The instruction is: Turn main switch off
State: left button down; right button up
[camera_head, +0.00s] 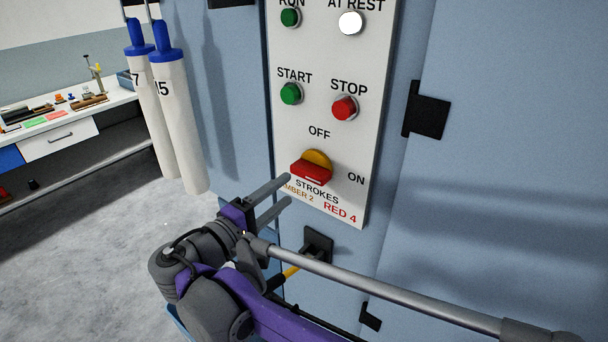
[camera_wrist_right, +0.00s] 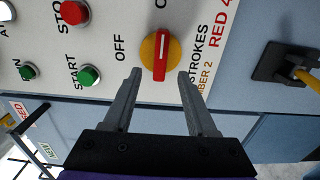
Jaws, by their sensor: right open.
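The main switch (camera_head: 312,170) is a red handle on a yellow disc, low on the white control panel (camera_head: 325,225). Its red bar lies across, level with the ON label and not up toward OFF. In the right wrist view the switch (camera_wrist_right: 160,56) shows just beyond and between the fingertips, its red bar in line with the fingers. My right gripper (camera_head: 289,189) is open and empty, its fingertips short of the switch. It also shows in the right wrist view (camera_wrist_right: 159,75). My left gripper is not in view.
Above the switch are a green START button (camera_head: 291,93) and a red STOP button (camera_head: 345,107). A black bracket (camera_head: 318,244) with a yellow handle sits below the panel. Floor between is open.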

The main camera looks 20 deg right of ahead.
aim_at(304, 176)
jog(key=x, duration=0.7)
jog(key=shift+w+d+p, duration=0.25)
jog(key=shift+d+p, duration=0.05)
grip_shut()
